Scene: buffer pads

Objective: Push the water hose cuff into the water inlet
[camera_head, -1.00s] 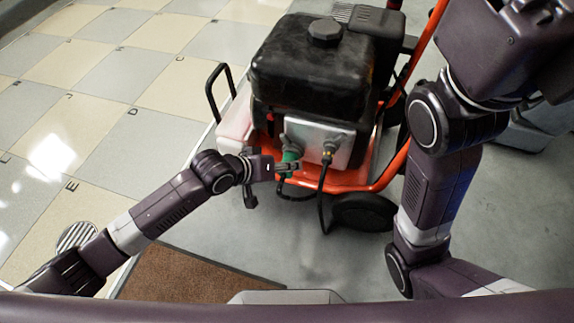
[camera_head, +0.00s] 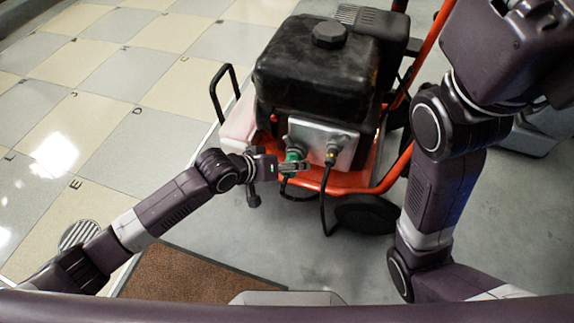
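The green water hose cuff (camera_head: 294,156) is at the left port of the grey metal panel (camera_head: 318,133) on the machine's front. My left gripper (camera_head: 291,167) reaches in from the left and appears shut on the cuff, its fingers across the lower part. The water inlet behind the cuff is hidden, so I cannot tell how deep the cuff sits. My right arm stands at the right of the view. Its gripper is out of the picture.
The machine has a black tank (camera_head: 315,70) on an orange frame (camera_head: 345,183) with a black wheel (camera_head: 367,213). A dark hose (camera_head: 323,205) hangs from the right port. A brown mat (camera_head: 185,277) lies in front. Grey floor (camera_head: 300,250) between mat and wheel is clear.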

